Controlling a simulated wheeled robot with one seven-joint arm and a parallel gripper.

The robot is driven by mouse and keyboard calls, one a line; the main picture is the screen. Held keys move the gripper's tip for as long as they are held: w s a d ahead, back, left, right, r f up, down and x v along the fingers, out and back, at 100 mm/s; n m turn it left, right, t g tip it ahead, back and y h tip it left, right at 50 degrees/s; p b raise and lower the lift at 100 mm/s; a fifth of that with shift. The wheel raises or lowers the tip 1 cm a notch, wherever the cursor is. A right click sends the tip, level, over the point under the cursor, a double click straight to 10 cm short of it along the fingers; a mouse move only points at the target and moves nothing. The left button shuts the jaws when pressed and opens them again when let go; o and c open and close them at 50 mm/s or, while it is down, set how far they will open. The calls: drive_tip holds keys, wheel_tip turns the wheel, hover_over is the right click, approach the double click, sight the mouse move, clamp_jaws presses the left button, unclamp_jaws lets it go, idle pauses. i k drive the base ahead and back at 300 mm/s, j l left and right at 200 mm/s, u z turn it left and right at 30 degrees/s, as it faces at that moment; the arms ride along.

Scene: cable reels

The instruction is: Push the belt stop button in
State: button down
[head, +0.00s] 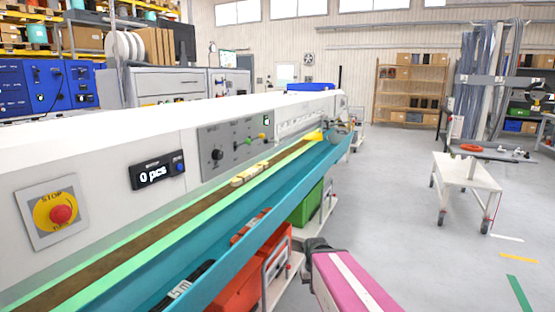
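The belt stop button (61,215) is a red mushroom knob on a yellow disc marked STOP. It sits on a square grey plate on the front of the white machine housing, at the left of the head view. It appears to stand out from the disc, but I cannot tell exactly how far. A pink and white part at the bottom, right of centre, looks like a link of my arm. No gripper fingers can be made out, and nothing touches the button.
A brown conveyor belt (148,232) with green edges runs below the button, with a teal trough (235,237) along its front. A counter display (157,174) reads 0 pcs. Red and green bins stand underneath. A white cart (465,172) stands right; the floor between is clear.

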sight(62, 215)
drive_tip(key=k+l+u, duration=0.1)
drive_tip(key=k+u, duration=0.45)
drive_tip(key=u, duration=1.45)
drive_tip(key=l, duration=0.1)
